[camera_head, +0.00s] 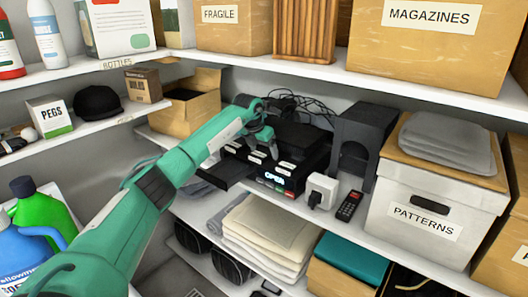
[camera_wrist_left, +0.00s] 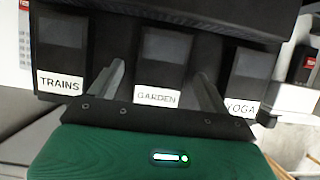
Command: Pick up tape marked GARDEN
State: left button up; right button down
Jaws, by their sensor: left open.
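The tape marked GARDEN (camera_wrist_left: 168,50) is a black cassette with a white label, in the middle of a row in the left wrist view. The TRAINS tape (camera_wrist_left: 60,45) is on its left and the YOGA tape (camera_wrist_left: 252,65) on its right. In the head view the row lies on a black player (camera_head: 300,180) with a lit display. My left gripper (camera_head: 263,149) is open over the row. In the left wrist view its fingers (camera_wrist_left: 160,75) lie to either side of the GARDEN tape; contact cannot be told. My right gripper is not in view.
Loose black cables (camera_head: 300,105) lie behind the player. A white plug adapter (camera_head: 320,190), a remote (camera_head: 349,206) and a black stand (camera_head: 358,145) are on its right. The PATTERNS box (camera_head: 430,215) is farther right. The shelf above (camera_head: 330,74) limits height.

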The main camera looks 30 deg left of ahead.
pick_arm(q)
jog(key=c, duration=1.1)
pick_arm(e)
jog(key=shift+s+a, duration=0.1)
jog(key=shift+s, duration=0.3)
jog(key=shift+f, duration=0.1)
pick_arm(q)
jog(key=shift+r, duration=0.15)
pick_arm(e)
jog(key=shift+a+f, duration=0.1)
